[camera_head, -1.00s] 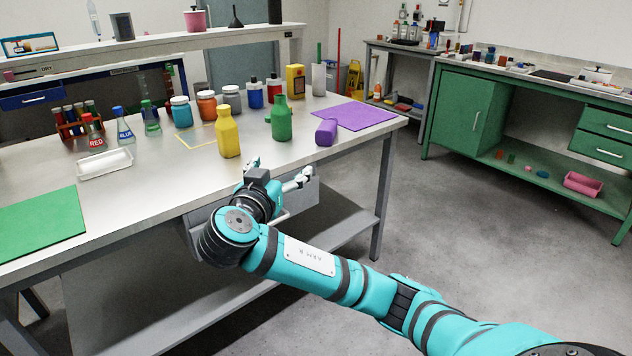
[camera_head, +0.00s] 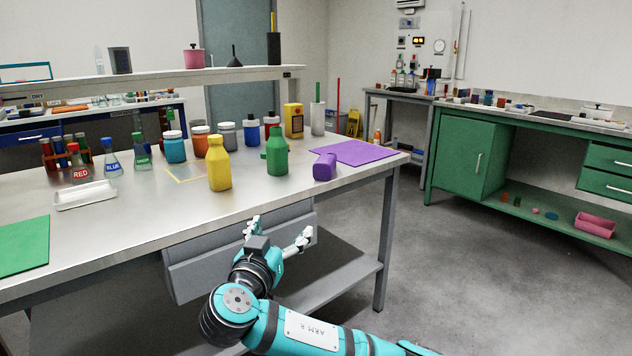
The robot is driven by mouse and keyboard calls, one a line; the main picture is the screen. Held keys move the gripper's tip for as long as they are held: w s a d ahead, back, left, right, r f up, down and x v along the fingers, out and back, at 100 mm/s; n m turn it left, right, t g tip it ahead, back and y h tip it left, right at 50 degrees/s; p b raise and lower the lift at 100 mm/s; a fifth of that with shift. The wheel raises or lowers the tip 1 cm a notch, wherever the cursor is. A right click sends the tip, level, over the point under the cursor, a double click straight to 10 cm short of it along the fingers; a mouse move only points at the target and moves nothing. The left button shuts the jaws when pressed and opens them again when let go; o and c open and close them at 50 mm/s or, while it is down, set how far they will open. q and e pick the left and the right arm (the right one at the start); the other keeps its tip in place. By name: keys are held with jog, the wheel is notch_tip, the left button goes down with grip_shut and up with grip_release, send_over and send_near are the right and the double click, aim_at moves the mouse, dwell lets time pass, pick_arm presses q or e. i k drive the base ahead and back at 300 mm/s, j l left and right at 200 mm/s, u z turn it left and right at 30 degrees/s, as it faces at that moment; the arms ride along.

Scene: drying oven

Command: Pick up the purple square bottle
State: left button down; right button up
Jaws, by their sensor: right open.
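The purple square bottle (camera_head: 325,167) lies on its side on the steel table, near the front edge and just left of the purple mat (camera_head: 357,152). My right gripper (camera_head: 279,229) is open and empty, below and in front of the table edge, beside the drawer front. It is to the lower left of the purple bottle and apart from it. My left gripper is not in view.
A green bottle (camera_head: 277,151) and a yellow bottle (camera_head: 218,163) stand upright left of the purple bottle. Several jars stand behind them. A white tray (camera_head: 86,195) and green mat (camera_head: 25,246) lie at left. The drawer (camera_head: 215,262) is close to my right gripper.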

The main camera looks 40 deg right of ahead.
aim_at(323, 169)
jog(key=i+l, duration=0.2)
jog(key=l, duration=0.15)
jog(key=i+l, duration=0.4)
jog(key=l, duration=0.25)
